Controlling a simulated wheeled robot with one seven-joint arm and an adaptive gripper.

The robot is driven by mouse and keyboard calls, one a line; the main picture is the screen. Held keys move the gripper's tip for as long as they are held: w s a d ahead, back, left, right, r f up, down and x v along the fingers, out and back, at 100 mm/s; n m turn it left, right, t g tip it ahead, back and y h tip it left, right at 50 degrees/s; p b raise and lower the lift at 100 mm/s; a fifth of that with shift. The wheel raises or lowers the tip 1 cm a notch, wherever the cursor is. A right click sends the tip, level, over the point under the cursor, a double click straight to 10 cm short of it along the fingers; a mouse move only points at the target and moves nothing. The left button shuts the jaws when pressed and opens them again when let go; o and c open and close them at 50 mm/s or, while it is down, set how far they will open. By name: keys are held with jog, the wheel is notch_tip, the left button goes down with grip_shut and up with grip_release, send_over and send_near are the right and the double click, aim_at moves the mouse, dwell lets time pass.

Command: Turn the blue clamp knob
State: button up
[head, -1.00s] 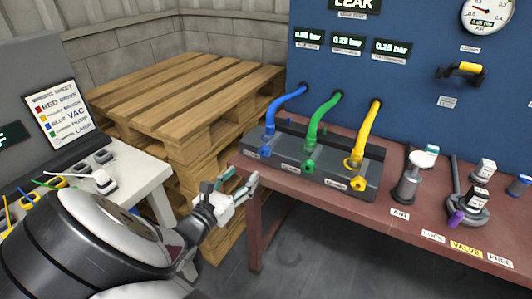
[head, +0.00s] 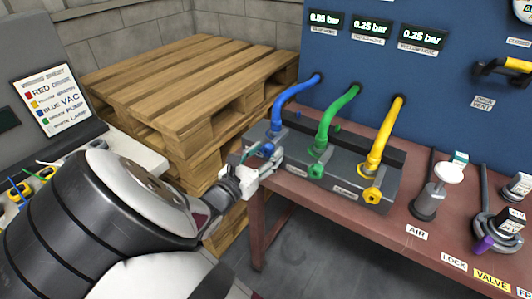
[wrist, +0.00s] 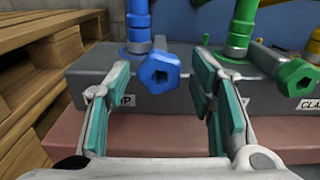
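The blue clamp knob (wrist: 160,73) is a small star-shaped knob with a socket in its face. In the head view the knob (head: 267,150) is partly covered by my fingers. My gripper (head: 263,160) is at the block's left end. In the wrist view my gripper (wrist: 163,85) is open, with one teal-padded finger on each side of the knob. Gaps show between the pads and the knob; whether the tips reach past its face is unclear.
The green knob (wrist: 297,78) is just right of my right finger. The yellow knob (head: 372,195) is farther right on the same block. A wooden pallet stack (head: 190,85) stands left of the red bench (head: 305,205). A valve (head: 430,200) stands to the right.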

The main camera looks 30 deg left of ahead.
jog(key=c, duration=0.8)
jog(key=shift+c, duration=0.2)
jog(key=shift+m, duration=0.3)
jog(key=m+b, duration=0.1)
jog(key=m, duration=0.1)
jog(key=shift+f+m, duration=0.1)
jog(key=shift+m, duration=0.3)
jog(key=m+b, duration=0.2)
jog(key=m, duration=0.1)
jog(key=shift+a+m+b, duration=0.1)
jog(key=shift+m+b, duration=0.25)
jog(key=shift+m, duration=0.05)
jog(key=m+b, duration=0.3)
jog(key=m, duration=0.1)
jog(key=shift+f+b, duration=0.1)
jog(key=shift+b, duration=0.3)
jog(key=m+b, duration=0.3)
jog(key=shift+s, duration=0.1)
